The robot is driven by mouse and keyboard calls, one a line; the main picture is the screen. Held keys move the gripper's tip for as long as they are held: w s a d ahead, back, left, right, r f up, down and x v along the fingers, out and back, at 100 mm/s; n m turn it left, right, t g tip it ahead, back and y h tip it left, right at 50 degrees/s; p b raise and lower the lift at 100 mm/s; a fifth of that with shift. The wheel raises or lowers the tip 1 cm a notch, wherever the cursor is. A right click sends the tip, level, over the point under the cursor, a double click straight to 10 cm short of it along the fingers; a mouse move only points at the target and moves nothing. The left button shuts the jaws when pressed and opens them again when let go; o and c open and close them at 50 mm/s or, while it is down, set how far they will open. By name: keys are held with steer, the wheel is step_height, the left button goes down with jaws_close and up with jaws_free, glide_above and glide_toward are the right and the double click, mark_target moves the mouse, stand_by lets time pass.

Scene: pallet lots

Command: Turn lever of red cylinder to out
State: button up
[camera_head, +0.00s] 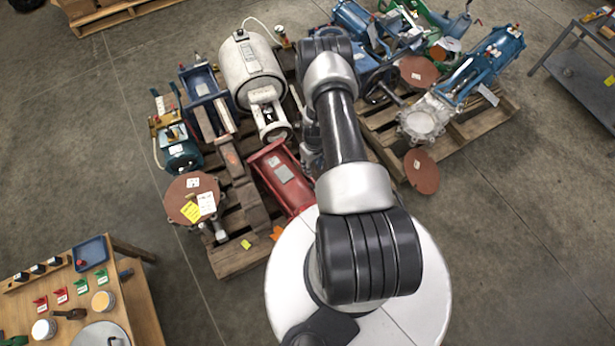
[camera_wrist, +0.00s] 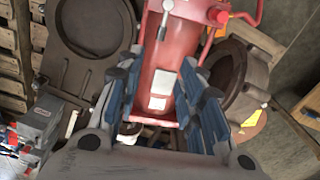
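The red cylinder (camera_head: 283,176) lies on the left pallet in the head view, left of my arm. It fills the upper middle of the wrist view (camera_wrist: 175,50), with two pale labels on its body. A small silver lever (camera_wrist: 163,22) shows on its upper part. I cannot tell which of these is the lever meant. My gripper (camera_wrist: 162,62) is open, with its blue-grey fingers apart and the red body visible between them. Contact cannot be judged. In the head view my arm hides the gripper.
A round brown disc (camera_head: 191,199) with tags and a white cylinder (camera_head: 252,72) crowd the same pallet (camera_head: 240,255). A right pallet (camera_head: 460,135) holds blue cylinders. A wooden table (camera_head: 130,300) stands at lower left.

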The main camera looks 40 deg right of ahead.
mark_target(311, 184)
steer(key=f+b, duration=0.6)
steer(key=f, duration=1)
steer(key=shift+a, duration=0.2)
steer(key=shift+c, duration=0.5)
jaws_close()
